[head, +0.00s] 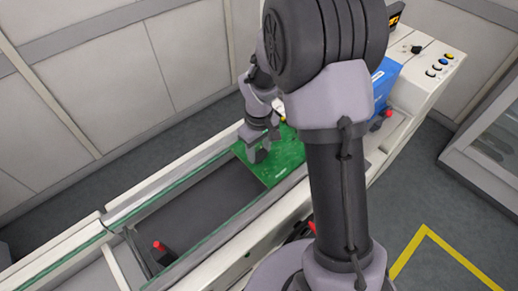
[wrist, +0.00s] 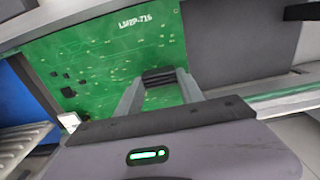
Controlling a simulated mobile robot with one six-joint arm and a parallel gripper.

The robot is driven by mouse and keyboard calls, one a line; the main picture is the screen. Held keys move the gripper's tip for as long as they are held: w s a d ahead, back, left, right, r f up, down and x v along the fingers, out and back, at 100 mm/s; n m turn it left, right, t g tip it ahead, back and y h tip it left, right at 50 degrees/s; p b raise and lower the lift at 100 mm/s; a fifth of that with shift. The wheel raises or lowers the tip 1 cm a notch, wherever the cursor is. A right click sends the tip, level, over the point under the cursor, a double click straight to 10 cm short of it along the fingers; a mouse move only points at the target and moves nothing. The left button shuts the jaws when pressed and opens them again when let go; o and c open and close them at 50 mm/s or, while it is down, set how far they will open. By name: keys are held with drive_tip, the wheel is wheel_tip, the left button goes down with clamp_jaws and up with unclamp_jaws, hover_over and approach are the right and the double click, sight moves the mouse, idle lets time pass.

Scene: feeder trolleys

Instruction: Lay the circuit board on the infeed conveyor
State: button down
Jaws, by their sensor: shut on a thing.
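The circuit board (head: 281,168) is a green rectangle. It lies flat over the far part of the infeed conveyor (head: 195,212), whose dark belt runs between two pale rails with green edging. In the wrist view the board (wrist: 85,55) fills the upper left, with white lettering near its top edge, and the dark belt (wrist: 230,35) shows to its right. My gripper (head: 258,154) is above the belt at the board's near left part, with its fingers (wrist: 168,80) shut on the board. I cannot tell whether the board touches the rails or belt. My arm hides part of its far side.
A dark block with a red top (head: 161,252) stands at the near end of the belt. A blue part (head: 384,82) and a white console with buttons (head: 436,65) are beyond the board.

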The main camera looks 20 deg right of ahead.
drive_tip(key=c, duration=0.6)
unclamp_jaws()
drive_tip(key=shift+c, duration=0.2)
